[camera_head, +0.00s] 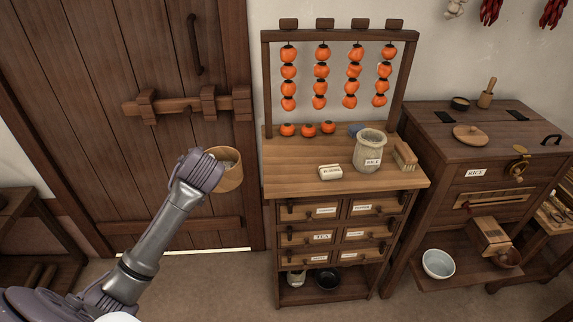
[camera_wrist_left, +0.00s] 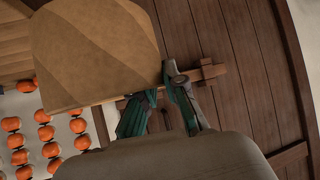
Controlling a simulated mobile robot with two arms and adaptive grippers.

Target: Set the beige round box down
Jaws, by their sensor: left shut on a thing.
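The beige round box (camera_head: 229,181) is held in the air in front of the plank door, left of the wooden cabinet. My left gripper (camera_head: 207,168) is at the box's left side and shut on it; its fingertips are mostly hidden in the head view. In the left wrist view the box (camera_wrist_left: 95,50) fills the upper left, close to the camera, and the teal fingers of my left gripper (camera_wrist_left: 160,108) meet its lower right edge. My right gripper is not in view.
The cabinet top (camera_head: 290,172) has bare wood at its left front. On it are a rice jar (camera_head: 369,152), a small labelled block (camera_head: 330,172), a brush (camera_head: 405,157) and loose persimmons (camera_head: 308,129). A persimmon rack (camera_head: 338,36) rises behind. A rice chest (camera_head: 480,145) stands right.

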